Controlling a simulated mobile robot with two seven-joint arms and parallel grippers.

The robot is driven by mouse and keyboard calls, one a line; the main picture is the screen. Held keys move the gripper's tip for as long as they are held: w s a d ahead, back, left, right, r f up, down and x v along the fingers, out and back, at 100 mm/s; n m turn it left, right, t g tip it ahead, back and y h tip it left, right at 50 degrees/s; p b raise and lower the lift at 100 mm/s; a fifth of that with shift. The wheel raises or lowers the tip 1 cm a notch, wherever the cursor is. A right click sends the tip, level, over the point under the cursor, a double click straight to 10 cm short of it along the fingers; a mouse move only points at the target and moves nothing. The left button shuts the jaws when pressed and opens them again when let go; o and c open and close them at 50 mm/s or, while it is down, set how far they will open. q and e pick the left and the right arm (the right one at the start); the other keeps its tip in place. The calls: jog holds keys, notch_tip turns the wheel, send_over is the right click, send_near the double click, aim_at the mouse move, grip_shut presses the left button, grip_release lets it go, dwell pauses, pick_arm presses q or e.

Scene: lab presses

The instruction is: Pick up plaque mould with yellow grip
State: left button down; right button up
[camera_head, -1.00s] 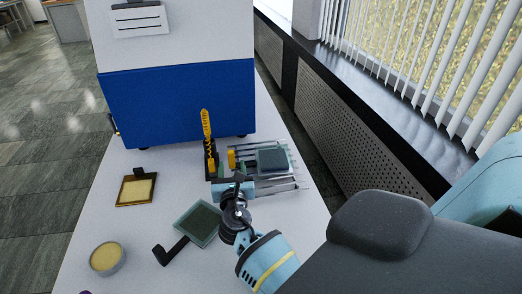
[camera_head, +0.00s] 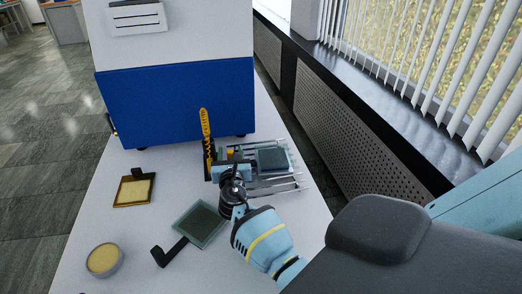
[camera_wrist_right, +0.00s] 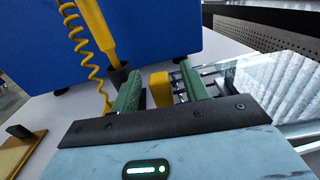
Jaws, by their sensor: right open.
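The plaque mould with yellow grip (camera_head: 272,159) is a dark grey-green square plate on a rack of metal rods, right of centre in the head view. Its yellow grip (camera_head: 230,154) points left, mostly covered by my right gripper (camera_head: 226,164). In the right wrist view the yellow grip (camera_wrist_right: 160,92) stands between the two green fingers of my open right gripper (camera_wrist_right: 160,80). Whether either finger touches it I cannot tell. A glossy, reflective plate (camera_wrist_right: 270,80) shows behind the right finger. My left gripper is not in view.
A yellow handle with coiled cord (camera_head: 206,125) stands just left of the right gripper, before the blue and white press (camera_head: 175,100). A black-grip plate (camera_head: 201,222), a yellow-filled frame (camera_head: 135,190) and a round tin (camera_head: 104,259) lie on the white table (camera_head: 140,235).

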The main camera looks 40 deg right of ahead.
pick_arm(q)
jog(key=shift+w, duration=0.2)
pick_arm(e)
jog(key=shift+w, duration=0.15)
grip_shut()
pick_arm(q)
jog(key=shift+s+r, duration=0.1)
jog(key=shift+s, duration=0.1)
pick_arm(e)
jog(key=shift+r, duration=0.25)
